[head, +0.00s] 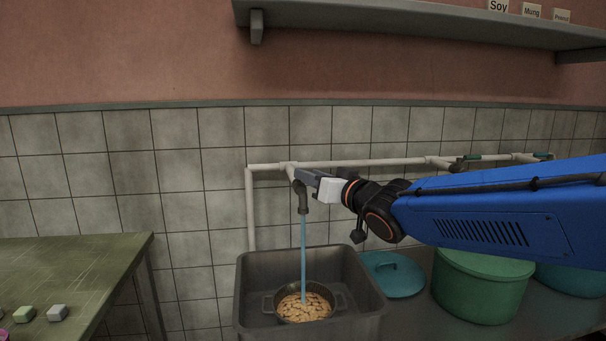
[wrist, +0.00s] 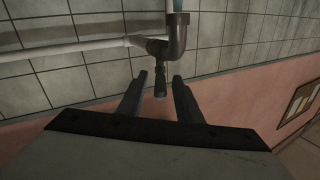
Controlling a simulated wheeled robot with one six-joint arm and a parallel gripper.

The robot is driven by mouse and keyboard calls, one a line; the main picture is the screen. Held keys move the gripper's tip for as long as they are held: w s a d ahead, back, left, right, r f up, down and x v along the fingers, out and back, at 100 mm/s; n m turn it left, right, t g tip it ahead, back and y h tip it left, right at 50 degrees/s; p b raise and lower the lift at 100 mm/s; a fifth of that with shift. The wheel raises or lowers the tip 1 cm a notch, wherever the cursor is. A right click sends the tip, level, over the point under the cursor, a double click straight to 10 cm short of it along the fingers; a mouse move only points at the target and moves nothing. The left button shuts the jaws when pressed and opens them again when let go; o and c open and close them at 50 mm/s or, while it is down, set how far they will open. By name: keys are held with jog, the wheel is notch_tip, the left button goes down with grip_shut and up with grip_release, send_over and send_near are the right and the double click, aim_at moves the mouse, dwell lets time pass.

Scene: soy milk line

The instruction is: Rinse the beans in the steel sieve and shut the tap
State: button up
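The steel sieve (head: 334,292) holds pale tan beans (head: 304,309) and stands inside the grey sink (head: 254,274). A blue stream of water (head: 303,245) runs from the tap (head: 303,200) straight down onto the beans. My gripper (head: 304,178) is up at the tap, level with its top. In the wrist view, my gripper (wrist: 160,78) has its two fingers apart, with the dark tap handle (wrist: 160,90) between their tips and gaps showing on both sides. The tap's curved body (wrist: 175,42) is just beyond.
A pale pipe (head: 390,162) runs along the tiled wall, with more valves to the right. A teal lid (head: 392,272) and a green lidded tub (head: 482,287) stand right of the sink. A green table (head: 70,265) is at left; a shelf (head: 420,22) hangs above.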

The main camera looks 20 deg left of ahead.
jog(key=shift+x, duration=1.95)
grip_shut()
